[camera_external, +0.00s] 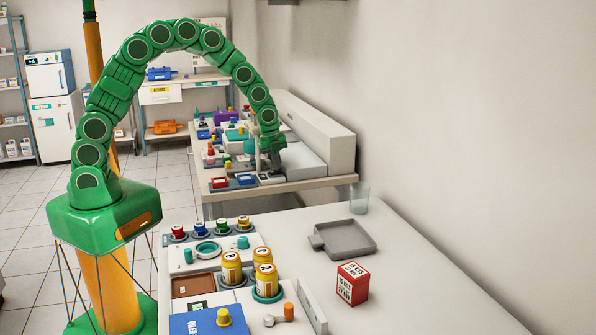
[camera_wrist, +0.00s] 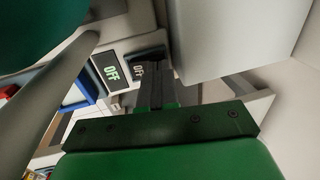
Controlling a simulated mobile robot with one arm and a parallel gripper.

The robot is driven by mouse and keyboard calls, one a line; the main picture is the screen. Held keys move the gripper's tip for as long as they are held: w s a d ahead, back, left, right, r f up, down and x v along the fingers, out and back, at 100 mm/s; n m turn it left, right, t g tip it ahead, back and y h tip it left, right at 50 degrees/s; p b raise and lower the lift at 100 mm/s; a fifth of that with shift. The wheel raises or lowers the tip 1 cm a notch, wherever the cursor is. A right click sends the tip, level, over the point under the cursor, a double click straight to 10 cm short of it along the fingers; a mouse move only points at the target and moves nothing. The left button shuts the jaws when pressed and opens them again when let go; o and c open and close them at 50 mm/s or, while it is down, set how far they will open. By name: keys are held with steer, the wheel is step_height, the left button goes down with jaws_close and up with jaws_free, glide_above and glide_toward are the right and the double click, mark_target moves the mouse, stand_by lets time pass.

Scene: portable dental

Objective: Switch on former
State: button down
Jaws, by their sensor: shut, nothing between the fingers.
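My gripper (camera_external: 276,166) is over the front right end of the far bench, its fingers shut and empty. In the wrist view the dark fingers (camera_wrist: 155,82) point at a dark rocker-like part (camera_wrist: 147,53) marked OFF. They overlap its edge in the picture; I cannot tell whether they touch it. Beside it, to the left, a dark display (camera_wrist: 110,69) shows OFF in light green letters. I cannot tell for sure that these belong to the former. In the external view this panel is too small to read and is partly behind my gripper.
A large pale housing (camera_external: 315,134) stands right of my gripper along the wall. Blue (camera_external: 246,179) and red (camera_external: 220,183) trays lie left of it.

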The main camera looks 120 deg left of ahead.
steer(key=shift+w+a+f, duration=0.1)
steer(key=shift+w+f, duration=0.05)
steer(key=shift+f, duration=0.05)
stand_by(0.3)
steer(key=shift+s+d+r, duration=0.15)
steer(key=shift+s+d, duration=0.4)
step_height(320, 180, up, 14)
steer(key=s+d, duration=0.2)
stand_by(0.7)
stand_by(0.5)
